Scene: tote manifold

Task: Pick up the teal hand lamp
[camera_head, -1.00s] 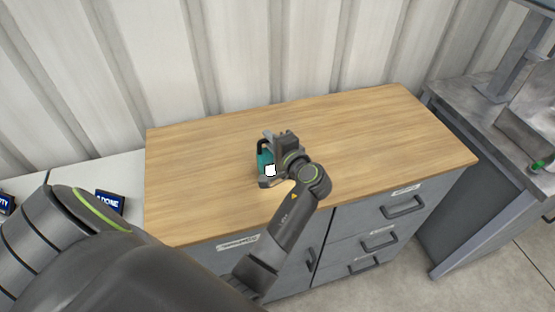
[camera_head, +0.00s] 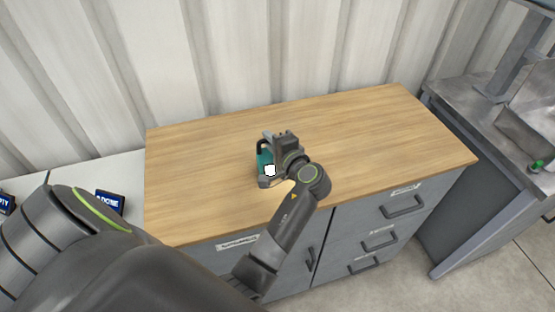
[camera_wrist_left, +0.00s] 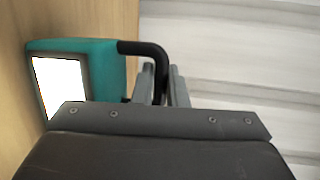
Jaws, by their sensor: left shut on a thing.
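The teal hand lamp (camera_head: 262,157) is on the wooden cabinet top, with a bright white panel and a dark handle. In the left wrist view the lamp (camera_wrist_left: 103,62) shows at the left, its black handle (camera_wrist_left: 150,49) curving to the fingers. My left gripper (camera_head: 270,140) is at the lamp, partly covering it in the head view. Its fingers (camera_wrist_left: 166,84) are shut on the handle in the left wrist view. Whether the lamp touches the wood or is slightly raised, I cannot tell. My right gripper is not in view.
The wooden top (camera_head: 370,125) is otherwise clear. A corrugated wall (camera_head: 230,60) stands behind it. A white table with a dark sign (camera_head: 110,203) is at the left. A grey metal bench (camera_head: 475,120) with a green item (camera_head: 536,166) is at the right.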

